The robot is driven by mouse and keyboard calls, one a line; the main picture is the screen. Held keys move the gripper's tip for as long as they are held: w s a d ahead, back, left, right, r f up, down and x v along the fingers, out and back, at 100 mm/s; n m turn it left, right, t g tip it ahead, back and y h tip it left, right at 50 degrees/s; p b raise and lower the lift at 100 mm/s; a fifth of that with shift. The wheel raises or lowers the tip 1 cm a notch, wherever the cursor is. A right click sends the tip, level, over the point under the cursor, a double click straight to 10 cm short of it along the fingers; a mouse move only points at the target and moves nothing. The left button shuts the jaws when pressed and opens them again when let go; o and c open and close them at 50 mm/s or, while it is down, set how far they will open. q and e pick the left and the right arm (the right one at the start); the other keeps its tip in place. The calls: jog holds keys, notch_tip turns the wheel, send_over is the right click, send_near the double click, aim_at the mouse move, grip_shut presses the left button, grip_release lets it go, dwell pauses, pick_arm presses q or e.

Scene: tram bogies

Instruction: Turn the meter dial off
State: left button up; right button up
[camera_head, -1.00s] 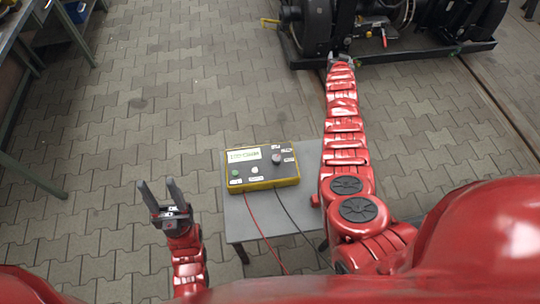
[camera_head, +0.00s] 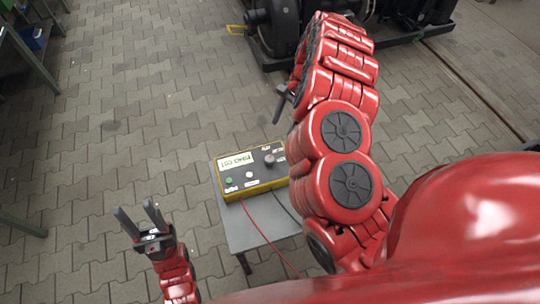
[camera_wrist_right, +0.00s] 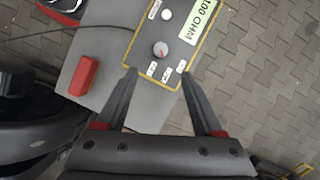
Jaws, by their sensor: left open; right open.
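The meter (camera_head: 226,194) is a yellow-edged box with a dark face on a small grey table. Its pale green display (camera_head: 236,161) is lit with dark lettering; it also shows in the right wrist view (camera_wrist_right: 198,24). The dial (camera_head: 269,160) is a round grey knob, seen closer in the right wrist view (camera_wrist_right: 160,49) with a red mark and several small white labels beside it. My right gripper (camera_wrist_right: 157,72) is open and empty, its fingertips near the meter's edge on the dial side, apart from the dial. My left gripper (camera_head: 134,209) is open and empty, left of the table.
The grey table (camera_head: 243,232) has a red block (camera_wrist_right: 84,75) on it beside the meter. A red lead (camera_head: 262,230) and a black lead run from the meter. Dark machinery (camera_head: 276,30) stands at the back.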

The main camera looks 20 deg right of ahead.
aim_at(270, 158)
jog(key=x, duration=1.4)
jog(key=shift+w+f, duration=0.1)
grip_shut()
